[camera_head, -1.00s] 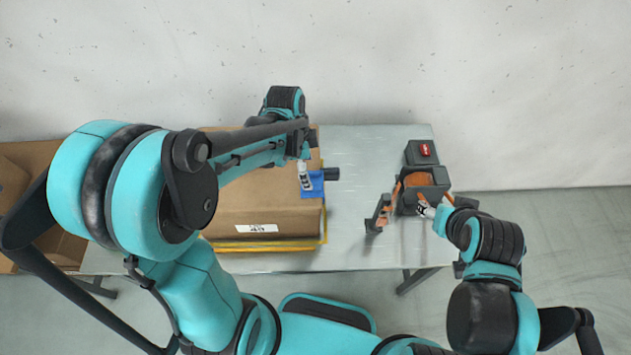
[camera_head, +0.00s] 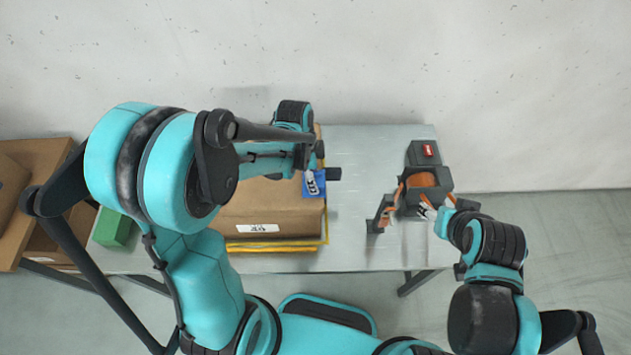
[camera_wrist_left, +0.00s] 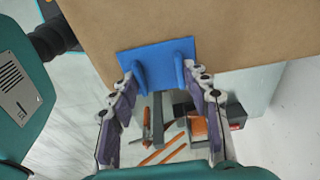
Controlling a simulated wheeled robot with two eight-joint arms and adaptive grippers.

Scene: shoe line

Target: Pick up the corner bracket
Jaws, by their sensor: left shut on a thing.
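The blue corner bracket (camera_head: 321,188) is at the right edge of the cardboard box (camera_head: 270,215). In the left wrist view, the bracket (camera_wrist_left: 157,58) shows a flat plate with two upright ribs against the box's edge. My left gripper (camera_head: 311,181) is shut on the bracket; in the wrist view its fingers (camera_wrist_left: 163,80) lie at the outer sides of the ribs. The exact contact at the fingertips is small and hard to see. My right gripper (camera_head: 426,209) is beside the dark holder with orange parts; its jaws are too small to read.
The dark holder (camera_head: 428,190) stands on the right of the grey table (camera_head: 365,150), with a dark box with a red label (camera_head: 424,153) behind it. A green block (camera_head: 113,228) is at the table's left end, beside brown cartons (camera_head: 38,155).

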